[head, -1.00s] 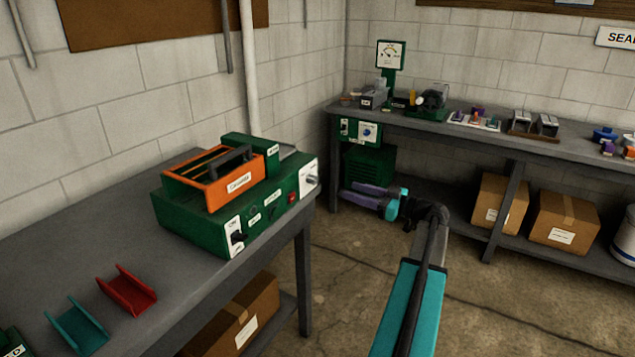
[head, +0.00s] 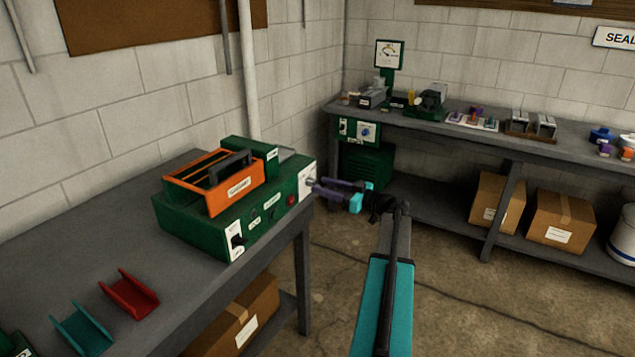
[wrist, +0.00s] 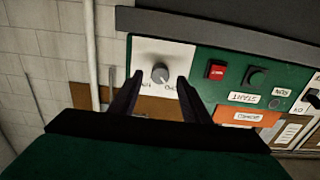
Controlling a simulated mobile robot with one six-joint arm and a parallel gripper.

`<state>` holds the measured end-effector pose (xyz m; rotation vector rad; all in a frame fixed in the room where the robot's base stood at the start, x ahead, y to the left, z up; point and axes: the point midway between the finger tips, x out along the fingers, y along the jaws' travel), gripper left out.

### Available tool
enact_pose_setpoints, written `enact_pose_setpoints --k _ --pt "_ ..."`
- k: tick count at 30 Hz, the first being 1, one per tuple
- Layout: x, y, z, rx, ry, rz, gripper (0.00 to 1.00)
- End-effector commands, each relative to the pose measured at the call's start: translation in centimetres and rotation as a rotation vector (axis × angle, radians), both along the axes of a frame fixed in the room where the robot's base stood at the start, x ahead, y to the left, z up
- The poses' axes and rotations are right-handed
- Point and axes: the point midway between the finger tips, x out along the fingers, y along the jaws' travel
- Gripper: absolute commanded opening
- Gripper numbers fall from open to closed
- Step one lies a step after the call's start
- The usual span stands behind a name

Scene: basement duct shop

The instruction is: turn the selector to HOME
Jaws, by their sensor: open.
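The selector is a grey round knob (wrist: 160,73) on a white plate (wrist: 172,62) at the right end of the green machine's front panel (head: 260,213). In the wrist view the panel appears upside down. Small lettering flanks the knob, too blurred to read surely, so its setting is unclear. My gripper (wrist: 160,79) is open, with one dark finger on each side of the knob in that view; contact cannot be told. In the head view my gripper (head: 317,187) points left at the plate, its fingertips close to the knob and partly covering it.
An orange tray (head: 238,188) with a dark handle sits on the green machine. A red button (wrist: 216,70) and a dark round button (wrist: 256,76) are beside the selector plate. Red (head: 130,293) and teal (head: 82,330) channel pieces lie on the near bench. Open floor lies between benches.

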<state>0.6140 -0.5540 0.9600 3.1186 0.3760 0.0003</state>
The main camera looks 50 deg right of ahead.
Motion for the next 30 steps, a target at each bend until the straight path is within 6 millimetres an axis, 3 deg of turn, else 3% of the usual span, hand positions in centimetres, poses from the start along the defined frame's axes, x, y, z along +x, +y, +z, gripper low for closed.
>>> enact_pose_setpoints --k 7,20,27,28,30 --pt "2.6 0.6 0.0 0.000 0.000 0.001 0.43" --pt "3.2 0.8 0.0 0.000 0.000 0.000 0.43" --pt "3.2 0.9 0.0 0.000 0.000 0.001 0.03" --pt "3.6 -0.4 -0.1 0.000 0.000 0.002 0.02" --pt "3.3 0.5 0.0 0.001 -0.001 0.000 0.02"
